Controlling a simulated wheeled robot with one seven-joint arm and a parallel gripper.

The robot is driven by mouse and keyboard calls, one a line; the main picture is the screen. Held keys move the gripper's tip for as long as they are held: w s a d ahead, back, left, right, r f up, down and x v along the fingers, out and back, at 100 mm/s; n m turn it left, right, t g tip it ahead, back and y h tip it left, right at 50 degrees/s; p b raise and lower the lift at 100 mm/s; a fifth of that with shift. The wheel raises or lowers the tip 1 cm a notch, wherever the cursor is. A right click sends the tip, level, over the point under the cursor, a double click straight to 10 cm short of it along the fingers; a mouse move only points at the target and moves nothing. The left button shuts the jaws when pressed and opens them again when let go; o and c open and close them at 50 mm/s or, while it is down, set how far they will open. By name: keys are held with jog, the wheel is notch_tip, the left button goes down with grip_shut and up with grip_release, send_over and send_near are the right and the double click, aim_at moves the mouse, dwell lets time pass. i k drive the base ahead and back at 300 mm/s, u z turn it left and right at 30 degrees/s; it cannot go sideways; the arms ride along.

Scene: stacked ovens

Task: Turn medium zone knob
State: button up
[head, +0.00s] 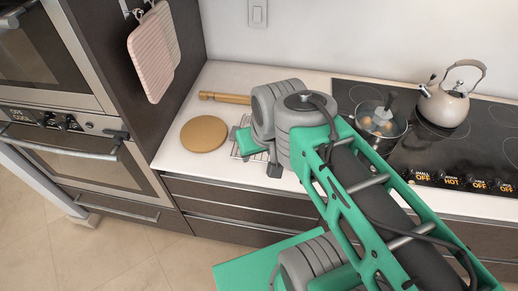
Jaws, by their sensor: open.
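The black cooktop (398,160) has a row of dark knobs with lit labels along its front edge. The leftmost label reads SMALL OFF. The second reads HOT under a small word that I cannot read with certainty, perhaps MEDIUM, by a dark knob (437,177). Two more labels to the right read OFF. My green and grey arm crosses the centre and lower right, left of and in front of the knobs.
A pot (382,122) with a glass lid and a kettle (447,102) stand on the cooktop. A round board (204,133), a rolling pin (224,97) and a wire rack (239,152) lie on the counter. Stacked ovens (88,160) stand left; floor there is clear.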

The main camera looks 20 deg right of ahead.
aim_at(440, 174)
jog(key=z, duration=1.1)
